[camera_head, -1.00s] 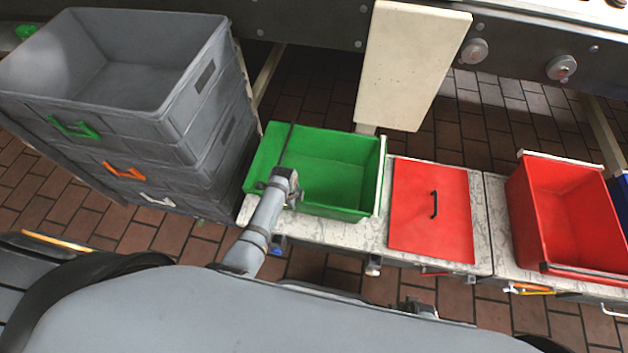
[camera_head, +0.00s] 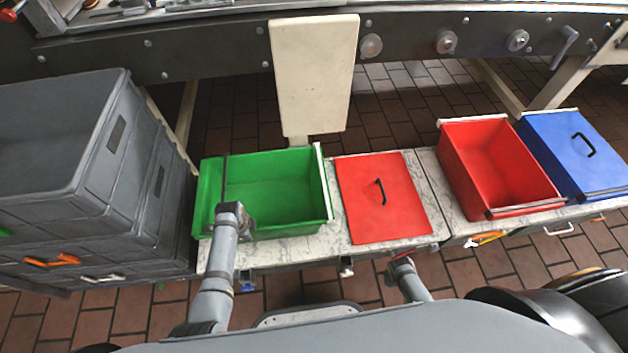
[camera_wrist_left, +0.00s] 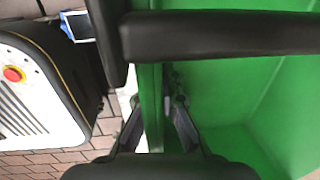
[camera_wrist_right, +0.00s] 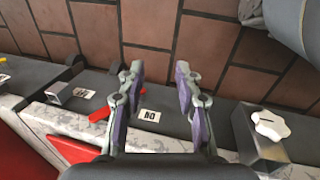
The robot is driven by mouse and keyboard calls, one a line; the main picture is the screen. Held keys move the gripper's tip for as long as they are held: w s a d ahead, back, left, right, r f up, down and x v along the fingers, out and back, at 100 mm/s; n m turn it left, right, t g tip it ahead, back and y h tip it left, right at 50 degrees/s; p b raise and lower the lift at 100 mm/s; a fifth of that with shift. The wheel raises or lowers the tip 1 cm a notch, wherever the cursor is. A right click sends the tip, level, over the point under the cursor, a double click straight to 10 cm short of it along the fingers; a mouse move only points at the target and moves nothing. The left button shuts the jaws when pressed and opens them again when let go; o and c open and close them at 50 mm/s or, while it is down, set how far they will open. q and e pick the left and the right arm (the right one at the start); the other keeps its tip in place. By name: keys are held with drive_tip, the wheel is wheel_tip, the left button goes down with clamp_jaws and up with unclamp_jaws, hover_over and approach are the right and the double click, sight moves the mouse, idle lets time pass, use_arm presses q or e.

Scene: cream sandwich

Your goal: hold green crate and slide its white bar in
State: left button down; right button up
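The green crate (camera_head: 285,180) stands on the marbled bench in the head view, open at the top. A white bar (camera_head: 322,182) lies along its right rim. A dark bar (camera_head: 224,180) crosses its left part and looms large in the left wrist view (camera_wrist_left: 220,34). My left gripper (camera_wrist_left: 154,112) has its fingers on both sides of the green wall (camera_wrist_left: 152,85), closed in around it; exact contact is partly hidden. My right gripper (camera_wrist_right: 157,85) is open and empty, by the bench's front edge; in the head view it is near the red lid's front (camera_head: 402,268).
A red lid with a black handle (camera_head: 372,205) lies right of the green crate. Farther right are a red crate (camera_head: 490,160) and a blue lid (camera_head: 570,150). Grey stacked crates (camera_head: 60,200) stand at left. A cream panel (camera_head: 312,75) rises behind the bench.

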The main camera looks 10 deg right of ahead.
drive_tip(key=w+d+r+h, duration=0.1)
drive_tip(key=w+d+r, duration=0.1)
drive_tip(key=w+r, duration=0.45)
wheel_tip(320, 180, up, 28)
drive_tip(key=y, duration=0.3)
hover_over(324, 182)
drive_tip(key=shift+m, duration=0.4)
wheel_tip(324, 182, down, 12)
drive_tip(key=shift+w+f, duration=0.1)
drive_tip(key=shift+f, duration=0.1)
drive_tip(key=shift+c, duration=0.3)
clamp_jaws()
